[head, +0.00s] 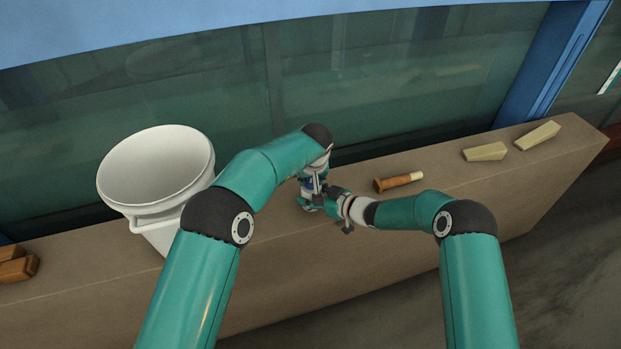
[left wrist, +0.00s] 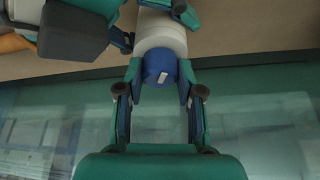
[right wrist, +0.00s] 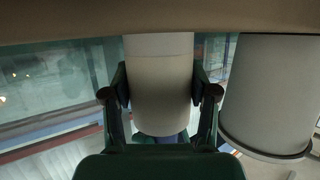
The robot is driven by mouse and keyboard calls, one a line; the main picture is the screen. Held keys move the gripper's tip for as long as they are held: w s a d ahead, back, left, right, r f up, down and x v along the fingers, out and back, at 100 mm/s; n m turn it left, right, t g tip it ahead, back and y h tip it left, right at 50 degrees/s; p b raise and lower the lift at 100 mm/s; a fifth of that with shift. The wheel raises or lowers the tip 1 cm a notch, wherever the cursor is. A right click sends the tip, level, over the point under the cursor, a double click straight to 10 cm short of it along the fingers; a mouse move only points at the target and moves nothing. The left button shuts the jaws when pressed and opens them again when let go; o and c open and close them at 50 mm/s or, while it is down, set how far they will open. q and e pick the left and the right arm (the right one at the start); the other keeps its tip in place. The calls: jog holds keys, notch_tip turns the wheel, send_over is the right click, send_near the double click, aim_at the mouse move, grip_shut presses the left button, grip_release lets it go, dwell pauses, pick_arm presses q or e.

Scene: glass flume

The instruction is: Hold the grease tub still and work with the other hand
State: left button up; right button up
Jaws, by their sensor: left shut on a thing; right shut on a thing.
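The grease tub, a pale cylinder with a blue lid, stands on the brown ledge (head: 280,262). In the head view my grippers mostly hide it. In the left wrist view the lid (left wrist: 159,66) sits on the tub body (left wrist: 160,30). My left gripper (left wrist: 161,72) is shut on the lid, one finger on each side. My right gripper is shut on the body lower down; in the right wrist view the pale body (right wrist: 160,95) fills the space between its fingers (right wrist: 160,85). The lid's underside seam is hidden there.
A large white bucket (head: 150,170) stands left of the tub. A wooden-handled tool (head: 397,182) and two pale wedges (head: 485,152) lie to the right. Brown blocks (head: 18,268) lie far left. The glass wall (head: 400,95) rises close behind.

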pick_arm(q)
jog(key=n+y, duration=0.1)
jog(key=n, duration=0.1)
jog(key=n+y, duration=0.1)
jog(key=n, duration=0.2)
jog(key=shift+w+d+n+g, duration=0.1)
jog(key=shift+n+g, duration=0.2)
dwell(0.4)
jog(key=o, duration=1.2)
jog(key=shift+c, duration=0.2)
jog(key=v, duration=1.2)
jog(key=shift+d, duration=0.15)
